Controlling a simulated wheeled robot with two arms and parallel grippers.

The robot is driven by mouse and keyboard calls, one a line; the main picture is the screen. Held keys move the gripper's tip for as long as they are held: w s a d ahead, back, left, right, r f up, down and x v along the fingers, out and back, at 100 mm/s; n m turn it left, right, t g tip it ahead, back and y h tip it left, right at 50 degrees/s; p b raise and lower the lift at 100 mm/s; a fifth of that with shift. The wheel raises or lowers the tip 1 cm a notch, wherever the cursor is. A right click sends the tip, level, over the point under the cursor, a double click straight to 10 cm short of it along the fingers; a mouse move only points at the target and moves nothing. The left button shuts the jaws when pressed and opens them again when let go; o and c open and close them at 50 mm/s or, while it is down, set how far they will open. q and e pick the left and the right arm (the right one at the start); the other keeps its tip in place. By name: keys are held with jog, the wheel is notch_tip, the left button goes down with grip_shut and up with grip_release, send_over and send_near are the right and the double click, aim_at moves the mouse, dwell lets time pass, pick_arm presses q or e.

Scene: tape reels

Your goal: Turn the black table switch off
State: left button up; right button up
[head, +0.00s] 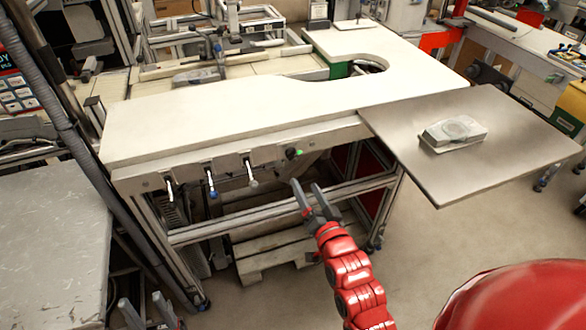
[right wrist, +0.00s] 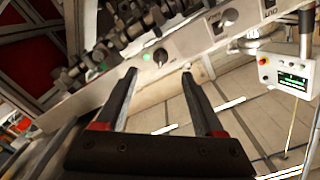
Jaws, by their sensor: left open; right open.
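A small dark switch knob (head: 290,154) sits on the front rail of the white worktable (head: 230,110), beside a lit green light (head: 299,152). In the right wrist view the knob (right wrist: 160,57) shows on a grey panel with the green light (right wrist: 146,57) at its left. My right gripper (head: 305,183) is open and empty just below and in front of the switch, apart from it. Its two fingers (right wrist: 160,72) point toward the panel in the wrist view. My left gripper (head: 141,297) is open and empty at the bottom left, away from the table's rail.
A grey table (head: 50,235) stands at the left.

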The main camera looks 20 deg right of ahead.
aim_at(292, 159)
jog(key=w, duration=0.5)
jog(key=w+p, duration=0.1)
jog(key=w, duration=0.4)
jog(key=shift+w+a+r, duration=0.1)
jog(key=shift+w+a, duration=0.05)
jog(key=shift+a, duration=0.05)
grip_shut()
